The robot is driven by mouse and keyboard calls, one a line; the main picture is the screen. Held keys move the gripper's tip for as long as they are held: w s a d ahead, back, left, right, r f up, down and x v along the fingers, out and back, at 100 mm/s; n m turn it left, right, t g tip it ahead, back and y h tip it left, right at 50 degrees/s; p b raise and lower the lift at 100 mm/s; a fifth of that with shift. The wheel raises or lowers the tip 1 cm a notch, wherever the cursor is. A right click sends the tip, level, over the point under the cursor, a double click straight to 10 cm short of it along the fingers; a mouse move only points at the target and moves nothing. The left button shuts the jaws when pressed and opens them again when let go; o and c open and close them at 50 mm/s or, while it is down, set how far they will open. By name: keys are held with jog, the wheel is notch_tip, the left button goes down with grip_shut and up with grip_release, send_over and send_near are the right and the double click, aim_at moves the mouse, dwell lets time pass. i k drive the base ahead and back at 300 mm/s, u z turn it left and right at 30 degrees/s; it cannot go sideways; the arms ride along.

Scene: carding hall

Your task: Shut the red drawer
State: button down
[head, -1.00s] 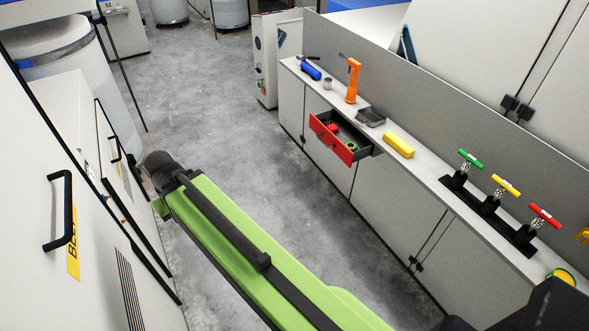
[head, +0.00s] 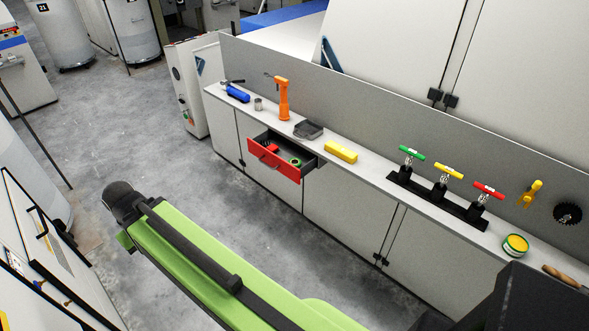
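The red drawer (head: 274,159) stands pulled out from the white cabinet under the long counter, near the middle of the head view. Its red front faces the aisle. Inside lie a red item (head: 271,148) and a green ring-like item (head: 295,162). My green arm reaches across the lower left of the view, well short of the drawer. Its dark far end (head: 122,203) is over the floor to the left of the drawer, and the gripper fingers cannot be made out there.
The counter (head: 372,178) carries a blue tool (head: 237,93), an orange tool (head: 283,97), a grey tray (head: 308,130), a yellow block (head: 341,152) and green, yellow and red valve handles. Grey floor (head: 150,120) is free before the drawer. White cabinets (head: 40,262) stand close at left.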

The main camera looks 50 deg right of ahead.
aim_at(288, 150)
jog(key=z, duration=0.2)
jog(key=i, duration=1)
jog(key=u, duration=0.45)
